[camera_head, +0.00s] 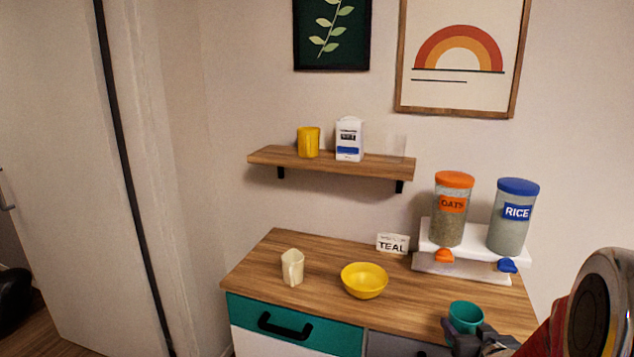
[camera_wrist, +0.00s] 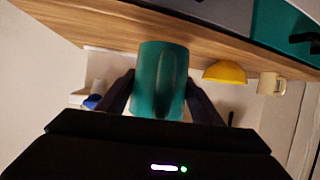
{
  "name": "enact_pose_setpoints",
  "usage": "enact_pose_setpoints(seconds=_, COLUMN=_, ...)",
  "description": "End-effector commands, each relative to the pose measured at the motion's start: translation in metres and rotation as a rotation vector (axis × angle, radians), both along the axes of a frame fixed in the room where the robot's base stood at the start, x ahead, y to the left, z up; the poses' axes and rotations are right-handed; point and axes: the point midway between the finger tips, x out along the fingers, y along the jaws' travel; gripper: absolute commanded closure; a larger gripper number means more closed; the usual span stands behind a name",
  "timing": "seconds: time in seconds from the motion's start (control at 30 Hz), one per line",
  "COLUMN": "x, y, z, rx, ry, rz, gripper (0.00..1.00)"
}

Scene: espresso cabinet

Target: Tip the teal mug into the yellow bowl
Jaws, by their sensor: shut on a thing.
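The teal mug (camera_head: 466,318) is at the front right of the cabinet top in the head view, upright with its opening up. My gripper (camera_head: 468,335) is shut on it, with one dark finger on each side of the mug (camera_wrist: 160,82) in the wrist view. I cannot tell whether the mug touches the wood. The yellow bowl (camera_head: 364,281) stands on the cabinet top, to the left of the mug and apart from it. The bowl also shows in the wrist view (camera_wrist: 225,72), which looks upside down. The inside of the mug is mostly hidden.
A cream jug (camera_head: 292,268) stands left of the bowl. Behind are a TEAL card (camera_head: 392,243) and a white dispenser stand (camera_head: 474,247) with oats (camera_head: 452,208) and rice (camera_head: 512,217) jars. A wall shelf (camera_head: 330,163) hangs above. Wood between mug and bowl is clear.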

Motion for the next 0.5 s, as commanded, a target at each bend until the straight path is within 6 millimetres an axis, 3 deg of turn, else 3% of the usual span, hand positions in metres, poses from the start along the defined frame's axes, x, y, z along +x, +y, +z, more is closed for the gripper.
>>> enact_pose_setpoints(seconds=0.1, x=0.006, y=0.031, z=0.003, rx=-0.001, ry=-0.002, rz=0.02, gripper=0.72)
enact_pose_setpoints(seconds=0.5, x=0.024, y=0.119, z=0.009, rx=0.001, ry=-0.002, rz=0.066, gripper=0.72)
